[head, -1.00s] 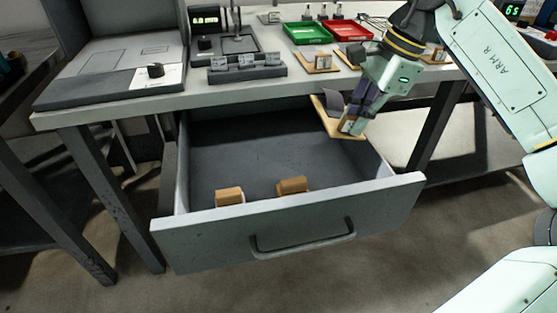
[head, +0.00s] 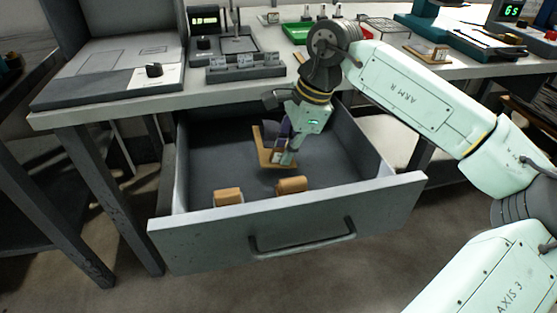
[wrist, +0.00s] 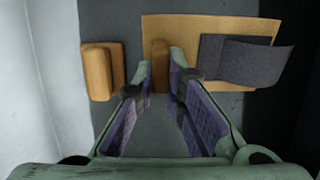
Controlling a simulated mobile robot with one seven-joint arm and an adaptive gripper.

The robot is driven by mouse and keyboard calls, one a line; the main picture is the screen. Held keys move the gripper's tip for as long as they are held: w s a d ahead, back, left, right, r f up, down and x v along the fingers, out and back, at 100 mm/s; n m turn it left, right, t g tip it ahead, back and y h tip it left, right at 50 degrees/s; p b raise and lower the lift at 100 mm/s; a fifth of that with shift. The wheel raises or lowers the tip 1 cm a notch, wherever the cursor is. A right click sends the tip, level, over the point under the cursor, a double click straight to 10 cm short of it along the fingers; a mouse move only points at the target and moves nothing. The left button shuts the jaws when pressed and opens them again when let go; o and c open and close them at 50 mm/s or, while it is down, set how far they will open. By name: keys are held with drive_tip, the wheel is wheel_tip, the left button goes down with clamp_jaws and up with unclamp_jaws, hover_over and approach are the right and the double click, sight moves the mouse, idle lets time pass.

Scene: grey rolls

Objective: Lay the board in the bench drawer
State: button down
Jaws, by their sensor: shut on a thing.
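The board (head: 263,147) is a thin tan plate with a small wooden block and a dark grey flap on it. In the head view it hangs tilted inside the open bench drawer (head: 190,243), behind the two wooden blocks. My gripper (head: 284,157) is shut on it. In the wrist view my gripper (wrist: 163,78) has its fingers either side of the small block, with the board (wrist: 185,28) beyond and the grey flap (wrist: 225,60) to the right. Whether the board touches the drawer floor is not clear.
Two wooden blocks, left (head: 228,197) and right (head: 292,185), lie in the drawer near its front wall. One block (wrist: 97,72) shows left of the board in the wrist view. The bench top (head: 120,108) overhangs the drawer's back. Drawer floor to the left is clear.

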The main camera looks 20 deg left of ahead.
sight(278, 161)
drive_tip(key=shift+x, duration=1.05)
drive_tip(key=shift+a+r+h, duration=0.2)
drive_tip(key=shift+r+h, duration=0.15)
drive_tip(key=shift+h, duration=0.05)
drive_tip(key=shift+s+a+r+t+h+p, duration=0.15)
drive_tip(key=shift+a+t+h+p, duration=0.25)
drive_tip(key=shift+h, duration=0.6)
drive_tip(key=shift+f, duration=0.95)
drive_tip(key=c, duration=1.7)
unclamp_jaws()
drive_tip(key=shift+f, duration=0.1)
drive_tip(key=shift+o, duration=0.2)
wheel_tip(278, 161, up, 12)
drive_tip(key=shift+d+r+p, duration=0.1)
drive_tip(key=shift+p, duration=0.4)
